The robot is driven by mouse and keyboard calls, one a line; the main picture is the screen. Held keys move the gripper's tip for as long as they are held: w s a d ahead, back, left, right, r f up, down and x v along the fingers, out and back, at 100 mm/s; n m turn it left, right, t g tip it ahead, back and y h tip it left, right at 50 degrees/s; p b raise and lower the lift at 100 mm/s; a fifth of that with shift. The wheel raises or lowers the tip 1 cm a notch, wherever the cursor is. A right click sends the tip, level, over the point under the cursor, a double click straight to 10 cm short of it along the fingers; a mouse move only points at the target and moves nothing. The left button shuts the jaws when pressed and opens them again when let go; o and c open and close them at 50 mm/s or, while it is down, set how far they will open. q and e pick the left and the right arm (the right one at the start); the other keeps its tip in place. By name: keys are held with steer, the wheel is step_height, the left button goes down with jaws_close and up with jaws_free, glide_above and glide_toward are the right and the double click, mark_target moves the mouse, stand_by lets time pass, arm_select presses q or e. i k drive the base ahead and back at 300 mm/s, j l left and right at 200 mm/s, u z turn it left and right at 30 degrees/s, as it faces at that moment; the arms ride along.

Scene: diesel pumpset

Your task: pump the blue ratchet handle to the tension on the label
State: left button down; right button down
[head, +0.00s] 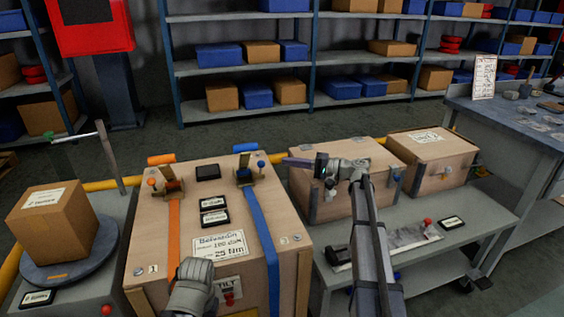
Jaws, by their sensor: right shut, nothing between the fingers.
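The blue ratchet handle (245,148) sits at the back top edge of the large wooden crate (138,225), above its ratchet (243,172). A blue strap (261,235) runs from it over the lid and down the front. A white label (220,243) on the crate seems to read 100 daN and 25 Nm, though the small print is unclear. My right gripper (293,161) is shut and empty, pointing left, to the right of the blue handle and apart from it. A grey part of my left arm covers the crate's lower front; its fingers do not show.
An orange handle (161,159) and orange strap (174,227) lie left of the blue ones. Small black plates (214,204) sit between them. Smaller crates (432,158) stand right on a grey bench. A cardboard box (52,219) stands on a round turntable (70,262) at left.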

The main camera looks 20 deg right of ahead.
mark_target(245, 150)
steer(key=k+l, duration=0.1)
steer(key=l, duration=0.25)
steer(key=k+l, duration=0.15)
steer(key=l, duration=0.15)
steer(key=k+l, duration=0.1)
steer(key=l, duration=0.25)
steer(key=k+l, duration=0.1)
steer(key=l, duration=0.2)
